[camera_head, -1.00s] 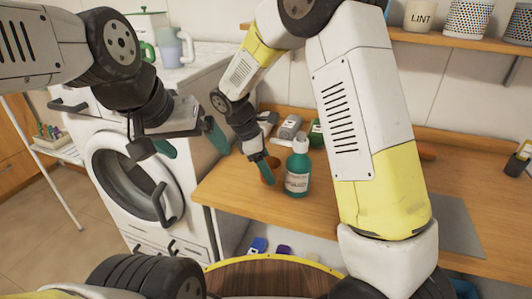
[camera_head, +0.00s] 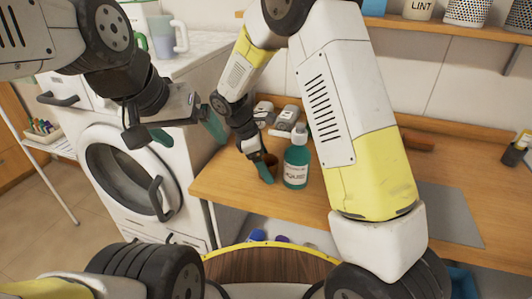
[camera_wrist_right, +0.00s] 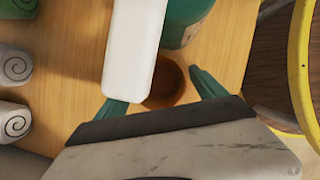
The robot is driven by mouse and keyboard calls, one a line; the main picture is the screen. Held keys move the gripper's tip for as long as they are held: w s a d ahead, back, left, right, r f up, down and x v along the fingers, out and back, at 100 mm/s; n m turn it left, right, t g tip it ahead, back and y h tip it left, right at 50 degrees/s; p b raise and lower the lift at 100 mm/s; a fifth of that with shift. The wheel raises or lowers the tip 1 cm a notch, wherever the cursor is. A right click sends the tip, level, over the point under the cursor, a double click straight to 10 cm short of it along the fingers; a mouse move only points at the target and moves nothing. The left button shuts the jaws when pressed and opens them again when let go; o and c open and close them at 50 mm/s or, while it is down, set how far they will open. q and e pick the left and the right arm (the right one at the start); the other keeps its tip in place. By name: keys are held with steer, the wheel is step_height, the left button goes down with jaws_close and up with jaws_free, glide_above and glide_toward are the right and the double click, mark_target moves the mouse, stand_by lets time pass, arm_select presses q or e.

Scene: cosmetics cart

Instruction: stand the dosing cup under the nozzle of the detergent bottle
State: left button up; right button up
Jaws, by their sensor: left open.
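The dosing cup (camera_head: 271,160) is a small brown cup standing on the wooden counter, just left of the detergent bottle (camera_head: 296,168), which is teal with a white label and white pump top. In the right wrist view the cup (camera_wrist_right: 168,84) lies between the two teal fingers of my right gripper (camera_wrist_right: 160,88), with small gaps at the sides. The white pump nozzle (camera_wrist_right: 135,45) covers the cup's left edge there. My right gripper (camera_head: 262,168) partly hides the cup in the head view. My left gripper (camera_head: 188,132) is open and empty, in front of the washing machine.
The washing machine (camera_head: 130,175) stands left of the counter (camera_head: 235,188). A grey mat (camera_head: 448,215) is at the right. A wall shelf (camera_head: 450,37) runs along the top right.

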steer(key=v, duration=1.2)
steer(key=s+d+r+m+t+y, duration=0.1)
steer(key=s+d+r+m+y, duration=0.1)
steer(key=s+d+r+m, duration=0.3)
steer(key=s+d+r+m+y, duration=0.2)
steer(key=d+r+m, duration=0.1)
steer(key=d+r, duration=0.3)
steer(key=s+d+r+m+t+y, duration=0.1)
steer(key=s+d+m+t, duration=0.3)
steer(key=s+d+m, duration=0.4)
steer(key=s+m+y, duration=0.1)
steer(key=s+m, duration=0.1)
steer(key=s, duration=0.2)
steer(key=shift+t+y, duration=0.4)
